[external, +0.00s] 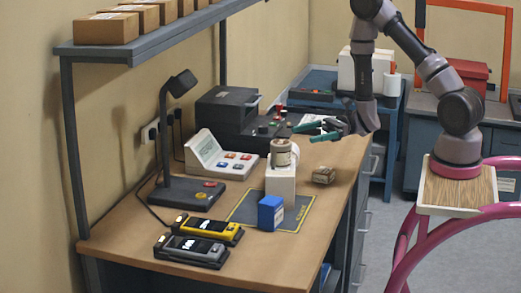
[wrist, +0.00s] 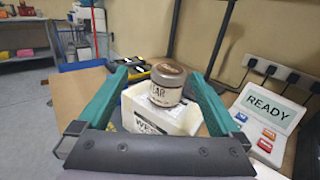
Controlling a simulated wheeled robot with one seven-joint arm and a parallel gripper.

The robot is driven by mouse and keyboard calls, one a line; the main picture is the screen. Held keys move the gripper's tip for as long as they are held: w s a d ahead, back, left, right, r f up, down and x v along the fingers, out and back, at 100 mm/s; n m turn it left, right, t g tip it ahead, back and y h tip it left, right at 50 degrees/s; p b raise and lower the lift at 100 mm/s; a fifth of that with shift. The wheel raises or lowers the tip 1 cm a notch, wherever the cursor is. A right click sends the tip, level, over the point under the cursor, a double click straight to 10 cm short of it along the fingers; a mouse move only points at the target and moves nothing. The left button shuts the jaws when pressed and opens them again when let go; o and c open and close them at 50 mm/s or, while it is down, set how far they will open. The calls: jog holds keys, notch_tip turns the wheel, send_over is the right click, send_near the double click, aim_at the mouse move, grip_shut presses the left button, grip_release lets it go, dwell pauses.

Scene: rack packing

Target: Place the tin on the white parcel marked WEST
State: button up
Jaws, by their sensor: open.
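The tin (external: 281,154), dark-lidded with a pale label, stands upright on top of the white parcel (external: 280,184). In the wrist view the tin (wrist: 167,84) rests on the white parcel (wrist: 185,121), whose dark label shows "WE" before being cut off by my gripper's body. My gripper (external: 309,132) has green fingers and is above and to the right of the tin in the external view, apart from it. In the wrist view the fingers of my gripper (wrist: 157,75) are spread wide with the tin seen between them, touching neither finger.
A blue box (external: 270,213) stands on a dark mat (external: 241,211) in front of the parcel. A small brown box (external: 323,175) lies to the right. A desk lamp (external: 164,125), a READY console (external: 215,155) and two handheld devices (external: 190,250) occupy the left. A shelf (external: 160,41) overhangs the back.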

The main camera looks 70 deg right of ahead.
jog(key=s+a+r+n+g+h, duration=0.1)
jog(key=s+a+r+n+g, duration=0.3)
jog(key=s+r+n+g, duration=0.25)
jog(key=s+a+r+n+g, duration=0.5)
jog(key=s+r+n, duration=0.2)
jog(key=n, duration=0.1)
jog(key=s+d+r+n+t+h, duration=0.7)
jog(key=s+d+r+h, duration=0.1)
jog(key=d+r+h, duration=0.1)
notch_tip(320, 180, up, 2)
jog(key=shift+d+r+h, duration=0.25)
jog(key=shift+h, duration=0.55)
